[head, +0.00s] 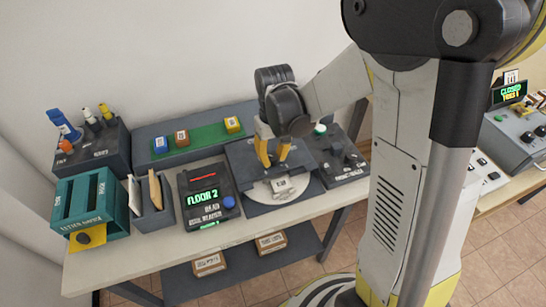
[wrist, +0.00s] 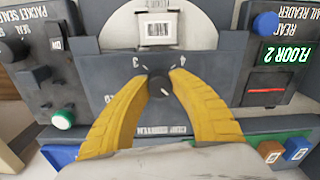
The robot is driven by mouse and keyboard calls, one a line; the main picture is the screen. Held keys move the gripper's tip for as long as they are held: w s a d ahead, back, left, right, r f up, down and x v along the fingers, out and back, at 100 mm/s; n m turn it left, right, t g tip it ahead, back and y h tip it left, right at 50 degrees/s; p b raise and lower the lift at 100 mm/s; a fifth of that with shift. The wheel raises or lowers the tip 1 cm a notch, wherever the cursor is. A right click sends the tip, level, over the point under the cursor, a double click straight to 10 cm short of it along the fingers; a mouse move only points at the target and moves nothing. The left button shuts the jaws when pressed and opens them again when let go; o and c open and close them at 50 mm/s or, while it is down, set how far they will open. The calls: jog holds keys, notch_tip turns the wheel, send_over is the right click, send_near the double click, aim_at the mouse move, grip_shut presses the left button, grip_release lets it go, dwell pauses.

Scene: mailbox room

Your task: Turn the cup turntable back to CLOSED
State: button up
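The turntable unit (head: 244,158) is a dark box with a pale round disc (head: 268,190); a small white barcoded packet (head: 288,186) sits on the disc. In the wrist view the disc (wrist: 110,31) and packet (wrist: 158,29) are at the top. Below them a round black knob (wrist: 160,86) with a light pointer mark sits on the panel, with the numbers 3 and 4 beside it. My gripper (wrist: 161,77) has its yellow fingertips on either side of this knob, very near it. Whether they press on it is unclear. In the head view my gripper (head: 272,162) is over the unit.
Left of the unit stand a reader showing FLOOR 2 (head: 203,196), envelope slots (head: 152,205) and a teal letter box (head: 86,203). A packet sealer (head: 345,160) is on its right. A console at far right has a green display reading CLOSED (head: 510,92).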

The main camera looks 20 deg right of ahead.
grip_shut()
jog(key=shift+m, duration=9)
